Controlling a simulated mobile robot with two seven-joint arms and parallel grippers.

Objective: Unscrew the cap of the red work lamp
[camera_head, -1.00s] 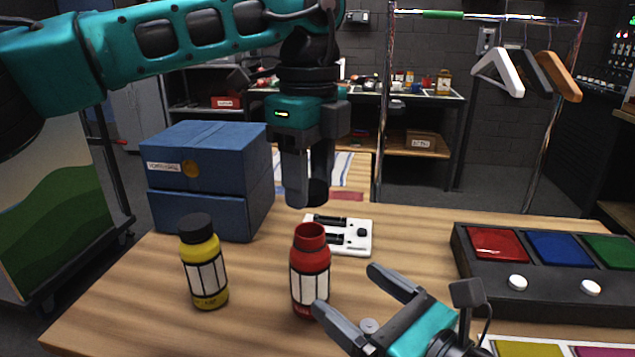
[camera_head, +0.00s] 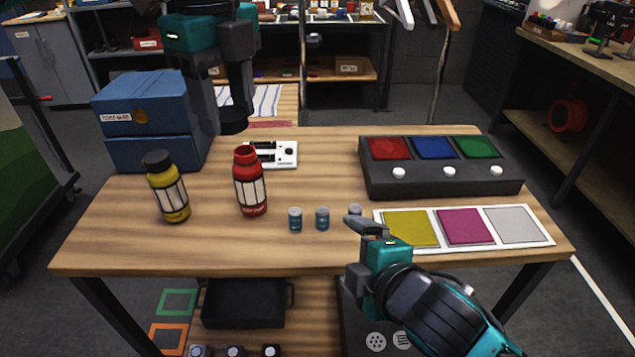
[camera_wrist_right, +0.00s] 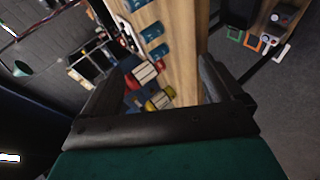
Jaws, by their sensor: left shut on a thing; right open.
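The red work lamp (camera_head: 250,186) stands upright on the table, with its red neck open and bare on top. My left gripper (camera_head: 222,112) is shut on a black cap (camera_head: 233,121), held in the air just above and left of the red lamp's neck, apart from it. My right gripper (camera_head: 356,252) is open and empty at the table's front edge, right of the red lamp. The red lamp also shows in the right wrist view (camera_wrist_right: 141,75), beyond the fingers. A yellow lamp (camera_head: 170,194) with a black cap on stands left of the red one.
Small blue cylinders (camera_head: 308,219) stand in front of the red lamp. A white device (camera_head: 284,155) lies behind it, and blue boxes (camera_head: 150,150) stand back left. A button panel (camera_head: 440,180) and a colour card (camera_head: 480,228) lie at the right.

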